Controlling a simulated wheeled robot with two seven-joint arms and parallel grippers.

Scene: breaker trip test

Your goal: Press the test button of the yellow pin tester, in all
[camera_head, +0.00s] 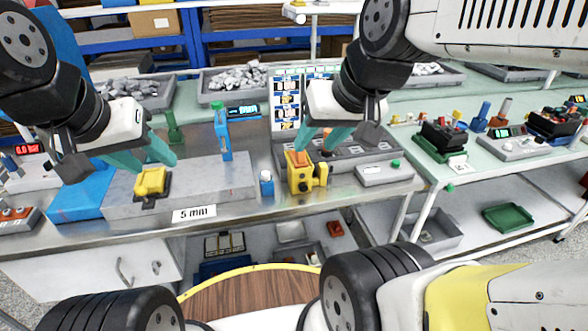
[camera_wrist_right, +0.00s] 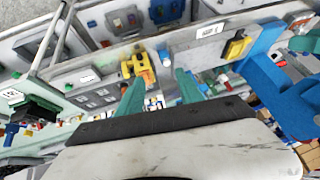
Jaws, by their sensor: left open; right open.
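A yellow device (camera_head: 299,185) with an orange top and a rounded part at its right side stands near the front edge of the steel bench. It also shows in the right wrist view (camera_wrist_right: 126,68). A yellow block (camera_head: 151,181) on a black base lies to the left on a grey plate; the right wrist view shows it too (camera_wrist_right: 236,47). I cannot tell a test button on either. My right gripper (camera_head: 318,146) is open, its teal fingers above and close behind the yellow device. My left gripper (camera_head: 149,161) is open just above the yellow block.
A blue stand (camera_head: 222,135) and a small blue-and-white item (camera_head: 267,182) are between the grippers. A grey box with a green button (camera_head: 385,173) lies to the right. A "5 mm" label (camera_head: 194,214) is on the front edge. Grey bins of parts (camera_head: 235,82) stand behind.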

